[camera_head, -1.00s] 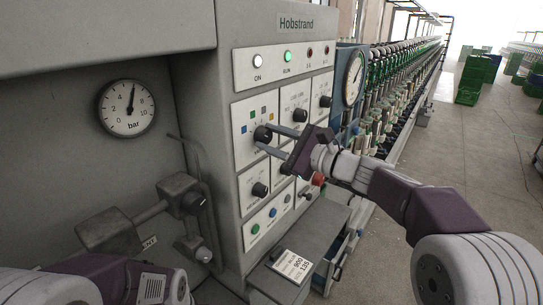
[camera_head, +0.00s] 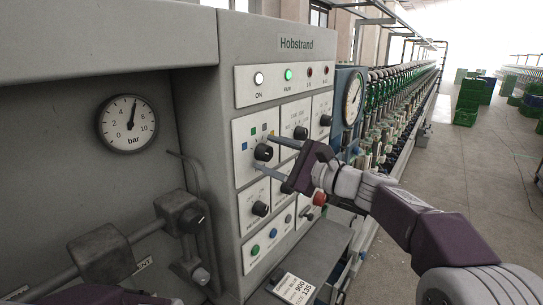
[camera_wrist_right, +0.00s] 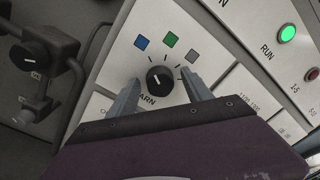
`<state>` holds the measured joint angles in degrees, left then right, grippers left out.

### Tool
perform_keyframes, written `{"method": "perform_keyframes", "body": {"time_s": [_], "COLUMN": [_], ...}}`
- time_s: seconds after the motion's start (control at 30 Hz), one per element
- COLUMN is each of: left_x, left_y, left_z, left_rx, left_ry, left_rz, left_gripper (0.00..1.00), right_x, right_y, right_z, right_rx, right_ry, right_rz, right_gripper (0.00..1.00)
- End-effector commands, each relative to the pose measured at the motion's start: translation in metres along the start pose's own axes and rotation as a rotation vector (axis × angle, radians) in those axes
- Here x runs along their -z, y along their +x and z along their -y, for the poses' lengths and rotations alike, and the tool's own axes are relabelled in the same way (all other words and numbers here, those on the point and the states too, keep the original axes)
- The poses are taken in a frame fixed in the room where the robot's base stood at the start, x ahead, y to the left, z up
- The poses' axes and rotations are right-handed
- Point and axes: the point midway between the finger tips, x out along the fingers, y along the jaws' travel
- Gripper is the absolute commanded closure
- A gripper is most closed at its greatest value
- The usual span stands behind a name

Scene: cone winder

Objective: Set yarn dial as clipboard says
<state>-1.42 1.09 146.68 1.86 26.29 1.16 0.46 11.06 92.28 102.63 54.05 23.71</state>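The yarn dial (camera_head: 263,153) is a black knob on a white panel. In the right wrist view the dial (camera_wrist_right: 160,79) has blue, green and grey squares around it. Its short white mark leans up and left, roughly toward the blue square (camera_wrist_right: 141,42). My right gripper (camera_head: 265,154) is open, one finger on each side of the knob. In the wrist view small gaps show between the knob and the fingers (camera_wrist_right: 160,92). The clipboard (camera_head: 293,289) shows 900 and 135; its upper line is too small to read surely. My left gripper is out of view.
Other black knobs (camera_head: 260,209) sit close by on the panel. Below are several push buttons and a red knob (camera_head: 319,198). The green RUN lamp (camera_head: 288,74) is lit. A pressure gauge (camera_head: 128,123) is at left.

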Motion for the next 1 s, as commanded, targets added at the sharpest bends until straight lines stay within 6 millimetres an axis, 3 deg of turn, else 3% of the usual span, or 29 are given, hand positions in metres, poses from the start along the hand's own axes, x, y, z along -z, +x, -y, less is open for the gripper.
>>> {"method": "perform_keyframes", "body": {"time_s": [0.23,0.5,0.63,1.0], "left_x": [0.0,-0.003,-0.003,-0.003], "left_y": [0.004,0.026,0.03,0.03], "left_z": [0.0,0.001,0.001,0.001], "left_rx": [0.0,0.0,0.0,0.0], "left_ry": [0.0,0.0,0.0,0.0], "left_rz": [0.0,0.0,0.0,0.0], "left_gripper": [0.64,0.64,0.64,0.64], "right_x": [0.002,0.003,0.002,0.0], "right_y": [-0.006,-0.065,-0.083,-0.09], "right_z": [-0.002,-0.002,-0.002,-0.001], "right_rx": [0.0,0.003,0.001,-0.001], "right_ry": [0.001,-0.002,-0.001,0.001], "right_rz": [-0.001,-0.004,-0.003,0.0], "right_gripper": [0.42,0.42,0.42,0.42]}}
